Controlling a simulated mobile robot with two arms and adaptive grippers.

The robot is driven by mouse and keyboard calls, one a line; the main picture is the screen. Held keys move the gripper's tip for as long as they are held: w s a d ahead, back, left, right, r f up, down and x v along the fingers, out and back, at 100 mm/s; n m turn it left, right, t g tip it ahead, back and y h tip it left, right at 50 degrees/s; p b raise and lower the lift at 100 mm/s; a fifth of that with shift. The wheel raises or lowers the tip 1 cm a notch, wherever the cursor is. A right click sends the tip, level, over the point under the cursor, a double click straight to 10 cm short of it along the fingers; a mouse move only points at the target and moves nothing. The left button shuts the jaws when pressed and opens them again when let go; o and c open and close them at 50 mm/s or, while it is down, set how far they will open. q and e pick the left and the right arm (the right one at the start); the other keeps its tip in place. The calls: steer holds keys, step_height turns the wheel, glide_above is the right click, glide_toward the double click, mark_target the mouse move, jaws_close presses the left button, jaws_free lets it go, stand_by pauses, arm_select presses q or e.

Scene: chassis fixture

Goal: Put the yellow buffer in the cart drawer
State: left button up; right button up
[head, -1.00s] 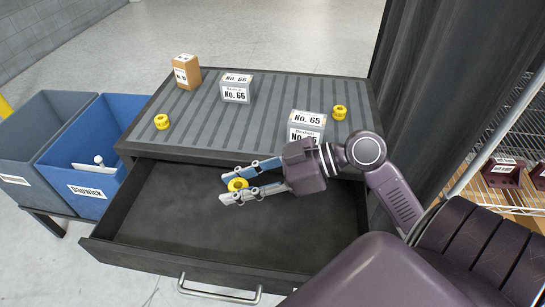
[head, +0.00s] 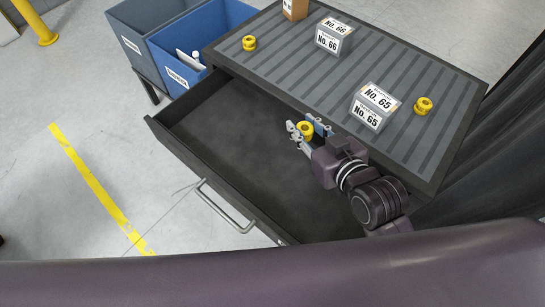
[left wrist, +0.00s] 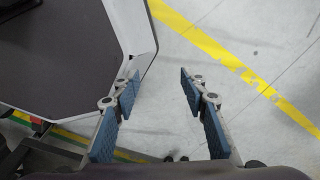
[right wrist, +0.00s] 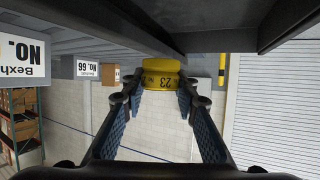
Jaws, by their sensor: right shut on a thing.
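My right gripper (head: 306,132) is shut on a yellow buffer (head: 305,129) and holds it over the open cart drawer (head: 232,135), near the drawer's inner side beside the cart top. How high it is above the drawer floor I cannot tell. In the right wrist view the held buffer (right wrist: 160,80) sits between the fingertips, with a number on its side. The drawer is pulled out and looks empty. My left gripper (left wrist: 160,90) shows only in the left wrist view, open and empty above the floor.
Two more yellow buffers (head: 249,43) (head: 424,105) stand on the ribbed cart top (head: 400,65), with a No. 66 box (head: 333,37), a No. 65 box (head: 374,105) and a brown box (head: 295,9). A blue bin (head: 215,35) stands left of the cart.

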mark_target(292, 167)
steer(key=shift+w+a+r+m+h, duration=0.15)
steer(key=shift+a+r, duration=0.15)
steer(key=shift+r, duration=0.3)
steer(key=shift+s+a+r+m+h, duration=0.15)
steer(key=shift+a+r, duration=0.1)
steer(key=shift+r, duration=0.35)
steer(key=shift+w+a+r, duration=0.15)
steer(key=shift+r, duration=0.05)
steer(key=shift+f, duration=0.25)
arm_select(q)
steer(key=shift+d+f+b, duration=0.4)
steer(key=shift+d+b, duration=0.1)
steer(key=shift+b, duration=0.05)
arm_select(e)
step_height(292, 167, down, 19)
steer(key=shift+f, duration=0.15)
steer(key=shift+f, duration=0.1)
steer(key=o, duration=1.1)
